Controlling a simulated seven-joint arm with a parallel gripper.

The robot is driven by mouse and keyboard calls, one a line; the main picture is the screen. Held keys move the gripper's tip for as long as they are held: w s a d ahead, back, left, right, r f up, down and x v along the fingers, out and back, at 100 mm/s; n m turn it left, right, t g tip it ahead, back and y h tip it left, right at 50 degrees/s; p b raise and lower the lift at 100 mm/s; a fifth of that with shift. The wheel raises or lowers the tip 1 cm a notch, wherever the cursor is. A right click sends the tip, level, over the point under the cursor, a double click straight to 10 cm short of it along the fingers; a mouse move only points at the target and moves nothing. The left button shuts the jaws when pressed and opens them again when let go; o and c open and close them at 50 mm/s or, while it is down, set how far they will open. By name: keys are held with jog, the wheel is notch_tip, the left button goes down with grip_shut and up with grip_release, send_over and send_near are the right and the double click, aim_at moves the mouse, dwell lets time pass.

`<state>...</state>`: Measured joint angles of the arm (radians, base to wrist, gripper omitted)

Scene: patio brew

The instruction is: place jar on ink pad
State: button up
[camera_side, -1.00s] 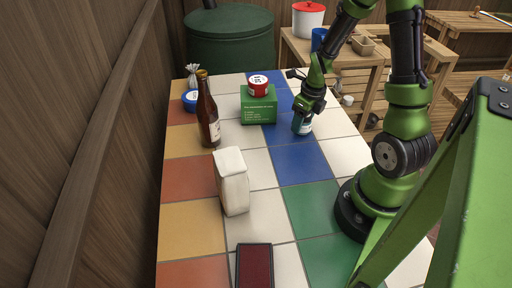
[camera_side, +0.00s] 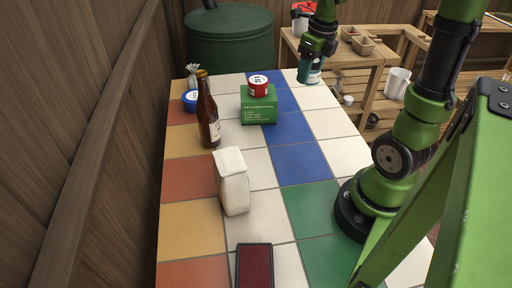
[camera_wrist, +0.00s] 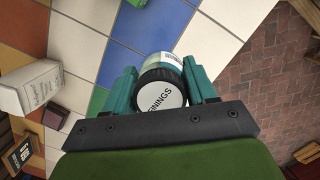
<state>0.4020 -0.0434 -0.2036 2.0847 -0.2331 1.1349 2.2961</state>
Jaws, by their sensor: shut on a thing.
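My gripper (camera_side: 311,68) is shut on a jar, lifted above the far right part of the tiled table in the side view. In the wrist view the jar (camera_wrist: 163,80) sits between the two teal fingers (camera_wrist: 163,92), its dark lid with a white lettered top facing the camera. The ink pad (camera_side: 254,268), a dark red pad in a black frame, lies at the near edge of the table in the side view, well away from my gripper. A small dark framed item at the lower left of the wrist view may be the pad, but I cannot tell.
A white bag (camera_side: 232,182) stands mid-table, beyond the ink pad. A brown bottle (camera_side: 208,115), a blue-lidded tub (camera_side: 191,100) and a green box (camera_side: 258,106) with a red-lidded tub (camera_side: 258,86) on top stand farther back. The right-hand tiles are clear.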

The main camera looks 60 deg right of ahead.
notch_tip(320, 180, up, 5)
jog(key=shift+r, duration=0.1)
jog(key=w+a+n, duration=0.4)
jog(key=a+n, duration=0.1)
jog(key=a, duration=0.8)
jog(key=n+g+y, duration=0.2)
jog(key=n, duration=1.2)
send_over(252, 270)
jog(key=f, duration=1.5)
jog(key=shift+d, duration=0.35)
jog(key=shift+f, duration=2.05)
jog(key=shift+f, duration=0.15)
